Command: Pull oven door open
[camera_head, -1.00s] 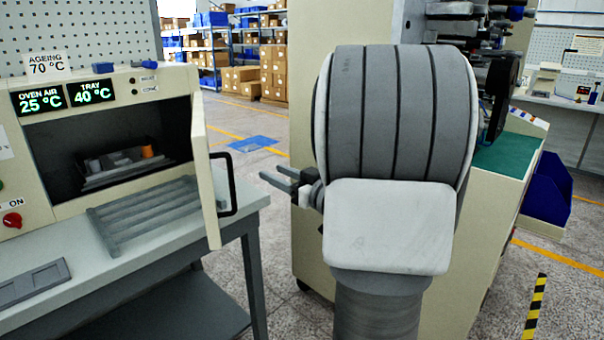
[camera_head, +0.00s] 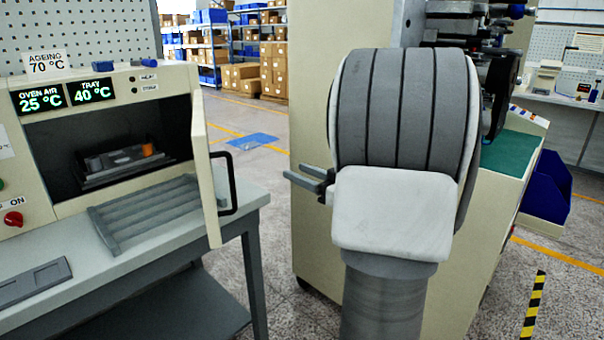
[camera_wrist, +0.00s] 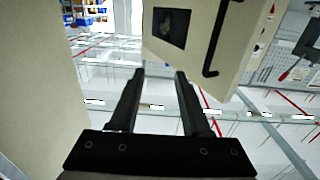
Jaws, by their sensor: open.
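The ageing oven (camera_head: 50,130) stands at the left on a bench. Its cream door (camera_head: 206,180) stands swung wide open at the right side of the chamber, with a black bar handle (camera_head: 232,185) on its outer face. The door (camera_wrist: 203,45) and its handle (camera_wrist: 214,50) also show in the wrist view, above and beyond the fingers. My gripper (camera_head: 310,179) is to the right of the handle, apart from it. In the wrist view my gripper (camera_wrist: 160,75) has its two fingers spread with nothing between them.
A tray with an orange item (camera_head: 125,160) sits inside the oven. A grey ribbed rack (camera_head: 155,212) lies on the bench before it. A cream machine cabinet (camera_head: 310,110) stands close behind my arm. Floor shows between bench and cabinet.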

